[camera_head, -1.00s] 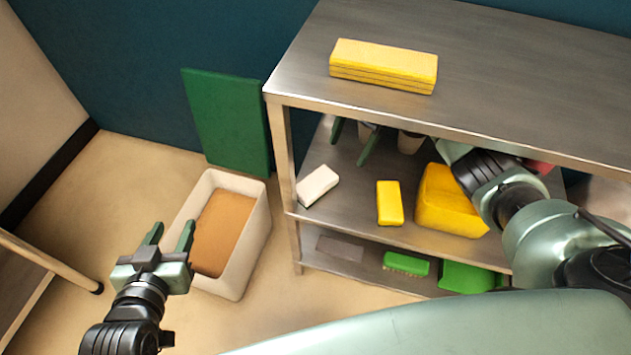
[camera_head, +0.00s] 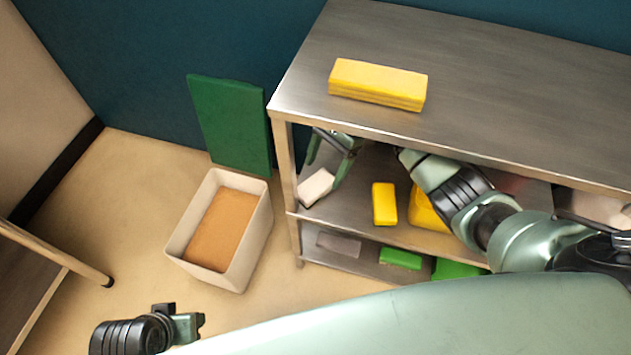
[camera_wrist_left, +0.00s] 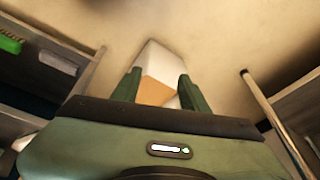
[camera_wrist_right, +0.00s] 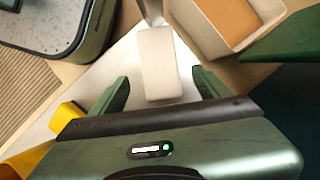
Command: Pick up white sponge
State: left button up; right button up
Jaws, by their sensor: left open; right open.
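The white sponge (camera_head: 316,187) lies on the middle shelf near its left end. In the right wrist view the sponge (camera_wrist_right: 159,63) lies ahead of and between the spread fingers. My right gripper (camera_head: 328,168) is open, reaching under the top shelf, with its fingers close to the sponge and on either side of it; contact is not clear. It also shows open in the right wrist view (camera_wrist_right: 160,88). My left gripper (camera_wrist_left: 158,90) is open and empty. In the head view it is low at the left, over the floor.
A metal shelf unit (camera_head: 470,90) has a yellow block (camera_head: 378,84) on top. A yellow sponge (camera_head: 384,204) and a larger yellow object (camera_head: 424,212) sit right of the white sponge. A tan-filled bin (camera_head: 255,235) and a green board (camera_head: 231,125) stand left.

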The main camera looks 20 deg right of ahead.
aim_at(316, 184)
jog(key=shift+s+a, duration=0.2)
jog(key=shift+a, duration=0.35)
jog(key=shift+s+a+f, duration=0.1)
jog(key=shift+a+f, duration=0.05)
jog(key=shift+f, duration=0.15)
jog(key=b+x, duration=0.1)
jog(key=x, duration=0.2)
jog(key=shift+f, duration=0.15)
pick_arm(q)
jog(key=shift+b+v, duration=0.4)
jog(key=shift+v, duration=0.55)
pick_arm(e)
jog(key=shift+s+a+f, duration=0.1)
jog(key=shift+a+f, duration=0.15)
jog(key=shift+f, duration=0.25)
pick_arm(q)
jog(key=shift+f, duration=0.25)
pick_arm(e)
jog(key=shift+f, duration=0.2)
jog(key=c, duration=1.4)
